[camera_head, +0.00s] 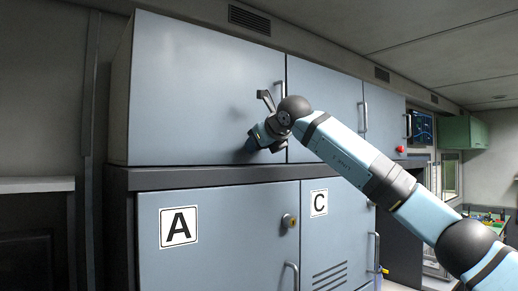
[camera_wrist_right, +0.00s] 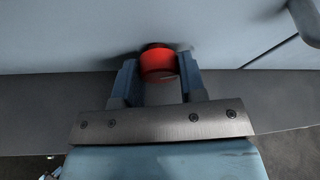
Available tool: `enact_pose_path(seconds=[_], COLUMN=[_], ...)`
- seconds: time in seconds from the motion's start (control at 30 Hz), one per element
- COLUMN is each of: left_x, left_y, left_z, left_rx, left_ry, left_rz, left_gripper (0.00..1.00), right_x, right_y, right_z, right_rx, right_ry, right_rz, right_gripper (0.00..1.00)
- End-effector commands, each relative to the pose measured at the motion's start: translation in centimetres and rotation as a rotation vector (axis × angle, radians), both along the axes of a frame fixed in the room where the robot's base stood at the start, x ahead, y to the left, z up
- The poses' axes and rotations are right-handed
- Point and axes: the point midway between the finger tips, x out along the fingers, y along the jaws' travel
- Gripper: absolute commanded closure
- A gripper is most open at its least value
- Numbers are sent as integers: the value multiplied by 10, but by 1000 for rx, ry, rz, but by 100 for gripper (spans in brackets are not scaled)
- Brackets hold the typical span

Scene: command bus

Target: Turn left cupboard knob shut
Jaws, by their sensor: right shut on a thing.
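The left cupboard knob is red and round (camera_wrist_right: 158,64) and sits on the blue-grey cupboard door in the right wrist view. In the head view my right gripper (camera_head: 256,141) is at the lower right part of the upper left cupboard door (camera_head: 190,85) and hides this knob. In the wrist view the two fingers of my right gripper (camera_wrist_right: 159,72) are on either side of the knob, shut on it. How far the knob is turned cannot be told. My left gripper is in neither view.
Another red knob (camera_head: 400,149) is on the upper cupboard farther right. A bar handle (camera_head: 278,88) stands out just above my right gripper. Lower doors marked A (camera_head: 178,227) and C (camera_head: 319,203) are below, with a brass lock (camera_head: 289,221) between the signs.

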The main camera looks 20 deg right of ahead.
Motion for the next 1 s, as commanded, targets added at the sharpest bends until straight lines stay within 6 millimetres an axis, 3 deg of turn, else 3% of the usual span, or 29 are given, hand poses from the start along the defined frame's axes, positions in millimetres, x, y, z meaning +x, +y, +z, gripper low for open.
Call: enact_pose_path(seconds=[1.0], left_x=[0], left_y=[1], left_z=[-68], left_rx=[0], left_ry=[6], left_rz=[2], left_gripper=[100], right_x=[-1], right_y=[2], right_z=[-3], right_rx=[-873], right_ry=[-320], right_rz=[-1], right_gripper=[86])
